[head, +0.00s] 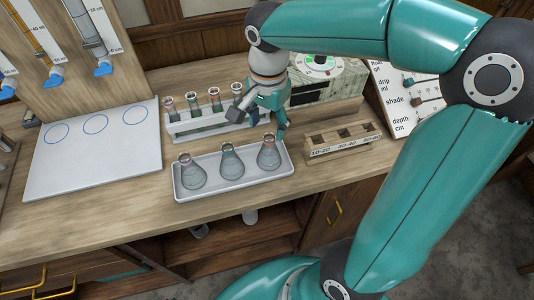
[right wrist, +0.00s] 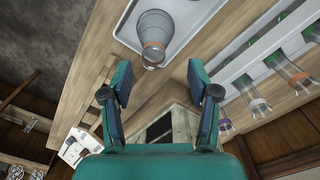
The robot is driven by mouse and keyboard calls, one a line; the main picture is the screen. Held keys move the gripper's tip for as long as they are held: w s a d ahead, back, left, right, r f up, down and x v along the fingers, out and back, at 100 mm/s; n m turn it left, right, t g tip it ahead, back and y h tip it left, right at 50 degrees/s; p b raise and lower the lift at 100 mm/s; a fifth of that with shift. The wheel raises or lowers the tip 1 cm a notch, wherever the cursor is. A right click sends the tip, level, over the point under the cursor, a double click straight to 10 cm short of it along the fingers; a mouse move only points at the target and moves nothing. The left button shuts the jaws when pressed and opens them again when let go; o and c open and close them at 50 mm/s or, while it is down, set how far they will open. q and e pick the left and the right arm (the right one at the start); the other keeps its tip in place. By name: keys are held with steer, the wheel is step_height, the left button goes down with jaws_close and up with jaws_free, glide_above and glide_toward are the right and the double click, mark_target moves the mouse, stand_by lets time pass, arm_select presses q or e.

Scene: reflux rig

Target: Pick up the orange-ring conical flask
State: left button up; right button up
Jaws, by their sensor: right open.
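The orange-ring conical flask (head: 268,155) is clear grey glass and stands upright at the right end of a pale tray (head: 235,187). In the right wrist view, the flask (right wrist: 154,30) has an orange band around its neck. Two other conical flasks stand in the tray: the middle one (head: 231,163) with a teal ring and the left one (head: 192,175) with a reddish ring. My right gripper (head: 262,121) is open and empty, just behind and above the orange-ring flask. In the right wrist view, the gripper (right wrist: 160,78) has its fingers apart, the flask's neck beyond their tips. My left gripper is out of view.
A white rack (head: 200,129) with several test tubes stands directly behind the tray. A wooden box with labelled compartments (head: 343,144) is to the right. A white board with blue circles (head: 92,153) lies left. A dial device (head: 322,72) stands behind the gripper.

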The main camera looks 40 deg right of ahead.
mark_target(268, 138)
steer(key=f, duration=0.4)
steer(key=shift+s+a+f, duration=0.15)
steer(key=shift+s+f, duration=0.1)
jaws_close()
